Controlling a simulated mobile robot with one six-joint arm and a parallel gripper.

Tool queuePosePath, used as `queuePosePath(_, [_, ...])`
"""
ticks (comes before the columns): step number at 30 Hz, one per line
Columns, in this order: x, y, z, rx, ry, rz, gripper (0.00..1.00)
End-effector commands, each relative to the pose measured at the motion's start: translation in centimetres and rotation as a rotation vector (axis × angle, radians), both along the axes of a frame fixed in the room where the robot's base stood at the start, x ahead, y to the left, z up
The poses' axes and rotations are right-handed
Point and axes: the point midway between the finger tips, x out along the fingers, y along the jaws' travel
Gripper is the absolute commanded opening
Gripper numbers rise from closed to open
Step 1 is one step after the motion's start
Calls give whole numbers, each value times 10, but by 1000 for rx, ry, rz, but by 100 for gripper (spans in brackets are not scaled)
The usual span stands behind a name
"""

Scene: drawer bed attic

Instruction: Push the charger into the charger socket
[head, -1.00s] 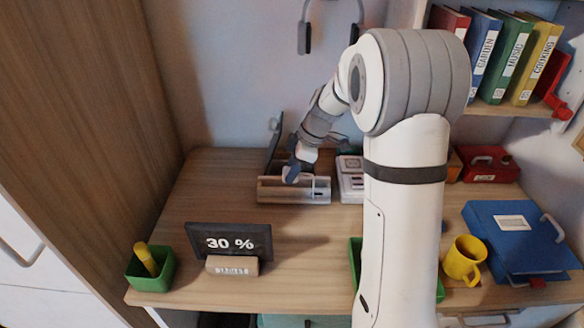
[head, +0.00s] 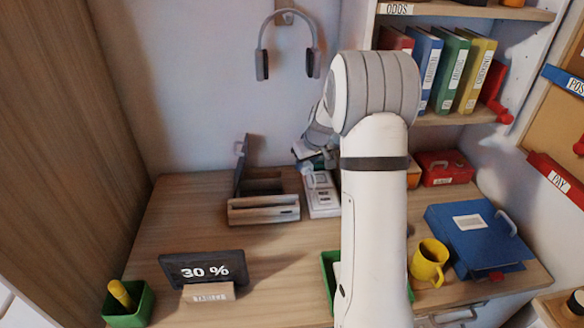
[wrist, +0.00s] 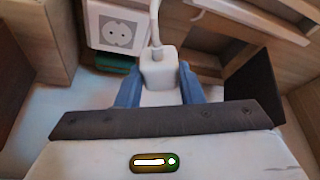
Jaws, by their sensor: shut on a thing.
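The charger (wrist: 158,68) is a small white block with a white cable. In the wrist view it sits between the two blue fingers of my gripper (wrist: 158,92), which is shut on it. A white socket plate (wrist: 104,24) with a round two-hole socket (wrist: 118,34) shows up and left of the charger, apart from it in the picture. In the head view my gripper is by the back wall, above the far end of a white socket strip (head: 321,196). There the charger cannot be made out, and my arm hides part of the area.
A wooden box (head: 263,215) with a raised dark lid stands left of the strip. A tablet reading 30 % (head: 204,269), a green cup (head: 128,304), a yellow mug (head: 428,262) and a blue binder (head: 480,235) are on the desk. Headphones (head: 287,48) hang above.

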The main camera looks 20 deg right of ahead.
Motion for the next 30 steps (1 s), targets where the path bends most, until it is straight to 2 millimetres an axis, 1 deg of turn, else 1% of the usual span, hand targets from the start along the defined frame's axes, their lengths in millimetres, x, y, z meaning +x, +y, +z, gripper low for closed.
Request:
queuePosePath(1, [3,-8,2,-1,1,-49,14])
queuePosePath(6, [12,-32,4,-1,0,-210,14])
queuePosePath(12, [18,-49,6,0,0,-337,14])
queuePosePath(18, [20,-56,6,0,1,-385,14])
queuePosePath(30, [20,-56,5,0,1,-387,14])
